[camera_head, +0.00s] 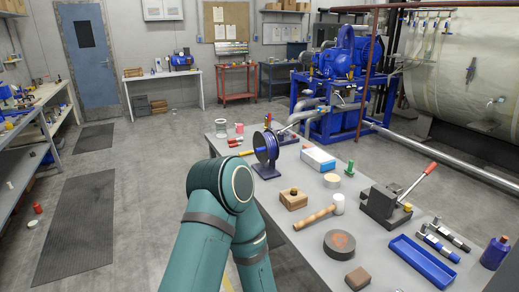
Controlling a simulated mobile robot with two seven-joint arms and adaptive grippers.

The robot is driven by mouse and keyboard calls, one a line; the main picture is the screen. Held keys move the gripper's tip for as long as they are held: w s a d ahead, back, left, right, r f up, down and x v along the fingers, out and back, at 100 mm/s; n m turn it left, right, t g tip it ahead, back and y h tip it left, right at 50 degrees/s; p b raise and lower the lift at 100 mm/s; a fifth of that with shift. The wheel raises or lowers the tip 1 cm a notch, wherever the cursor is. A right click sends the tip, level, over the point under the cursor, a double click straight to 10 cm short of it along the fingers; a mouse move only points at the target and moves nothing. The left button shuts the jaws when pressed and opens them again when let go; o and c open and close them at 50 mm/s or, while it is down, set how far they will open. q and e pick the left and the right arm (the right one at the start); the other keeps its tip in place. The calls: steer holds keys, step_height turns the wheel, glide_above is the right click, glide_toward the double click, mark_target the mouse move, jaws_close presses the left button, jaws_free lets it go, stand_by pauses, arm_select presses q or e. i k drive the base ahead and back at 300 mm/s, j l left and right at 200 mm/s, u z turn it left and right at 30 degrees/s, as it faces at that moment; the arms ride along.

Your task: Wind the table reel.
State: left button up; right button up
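The table reel (266,150) stands upright on the left part of the grey workbench (296,222), near its far end. It has dark blue flanges and a dark blue base. A thin rod or handle shows at its right side, too small to make out clearly. One of my teal arms rises from the bottom of the view and bends in front of the bench's near edge, close to the reel's lower left. Neither gripper is in view, so I cannot see whether one touches the reel.
The bench also holds a wooden mallet (320,215), a wooden block (293,199), a dark round disc (339,244), a lever press (385,205), a blue tray (422,260) and a blue-white box (318,159). The floor left of the bench is mostly clear.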

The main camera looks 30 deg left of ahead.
mark_target(266, 146)
steer(key=i+j, duration=0.15)
steer(key=j, duration=0.45)
steer(key=i+j+z, duration=0.15)
steer(key=j, duration=0.45)
steer(key=i+j, duration=0.1)
steer(key=j, duration=0.5)
steer(key=i+j+z, duration=0.15)
steer(key=j, duration=0.45)
